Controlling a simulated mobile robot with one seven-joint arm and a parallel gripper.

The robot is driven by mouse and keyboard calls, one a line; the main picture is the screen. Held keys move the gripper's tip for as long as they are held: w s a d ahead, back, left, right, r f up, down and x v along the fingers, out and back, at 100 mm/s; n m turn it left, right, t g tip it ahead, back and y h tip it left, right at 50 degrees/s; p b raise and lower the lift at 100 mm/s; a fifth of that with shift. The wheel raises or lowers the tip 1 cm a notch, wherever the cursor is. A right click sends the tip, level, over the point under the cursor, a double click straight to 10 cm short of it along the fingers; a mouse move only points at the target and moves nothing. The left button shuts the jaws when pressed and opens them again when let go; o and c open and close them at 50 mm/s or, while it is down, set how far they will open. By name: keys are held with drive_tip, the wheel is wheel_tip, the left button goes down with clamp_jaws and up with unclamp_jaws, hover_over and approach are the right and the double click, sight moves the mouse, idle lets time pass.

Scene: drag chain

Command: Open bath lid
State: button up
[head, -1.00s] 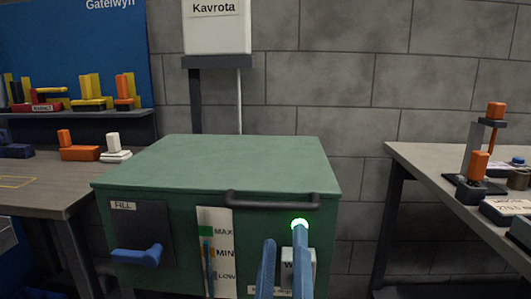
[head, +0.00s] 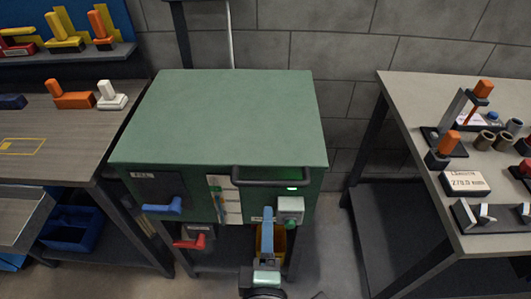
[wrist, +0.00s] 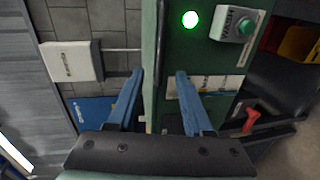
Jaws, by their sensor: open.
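The green bath (head: 225,115) stands in the middle of the head view with its flat lid down. A dark bar handle (head: 272,182) runs along the lid's front edge. My gripper (head: 267,212) is in front of the bath's front panel, below the handle in the picture. Its blue fingers look stacked, with one hiding the other. In the wrist view my gripper (wrist: 158,73) is open and empty. The green lid edge and a dark bar, likely the handle (wrist: 160,25), show beyond the gap between the fingers. I cannot tell whether anything touches.
The front panel carries a blue lever (head: 163,206), a level gauge (head: 222,200), a lit green lamp (head: 292,188) and a green button box (head: 290,209). A red lever (head: 190,242) sits below. Tables stand left (head: 60,130) and right (head: 350,290).

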sight(268, 186)
drive_tip(key=w+f, duration=0.1)
drive_tip(key=w, duration=0.7)
drive_tip(key=w+f, duration=0.1)
drive_tip(key=w, duration=0.3)
drive_tip(key=shift+w+f, duration=0.2)
drive_tip(key=shift+f, duration=0.1)
clamp_jaws()
idle(1.2)
